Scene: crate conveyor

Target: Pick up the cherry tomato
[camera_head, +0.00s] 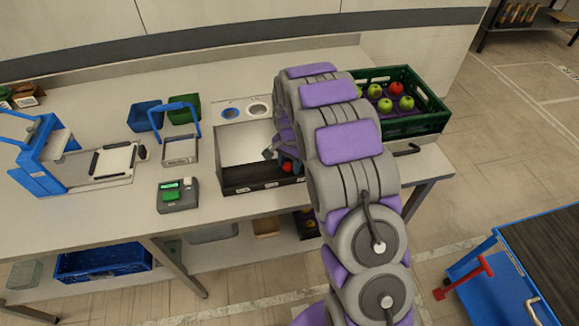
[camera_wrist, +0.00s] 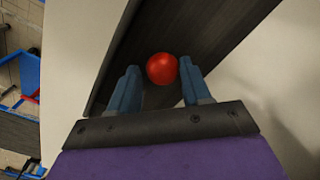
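The cherry tomato (camera_wrist: 162,68) is a small, shiny red ball on a dark surface in the wrist view. It sits just beyond and between the fingertips of my gripper (camera_wrist: 159,76). The two blue fingers stand apart, with nothing clasped between them. My arm hides much of that unit's right side.
A green crate (camera_head: 426,124) with green and red apples stands at the table's right end. Blue (camera_head: 139,117) and green (camera_head: 188,112) bins, a small scale (camera_head: 180,151) and a grey device with green display (camera_head: 178,195) stand left. A blue cart (camera_head: 500,290) is lower right.

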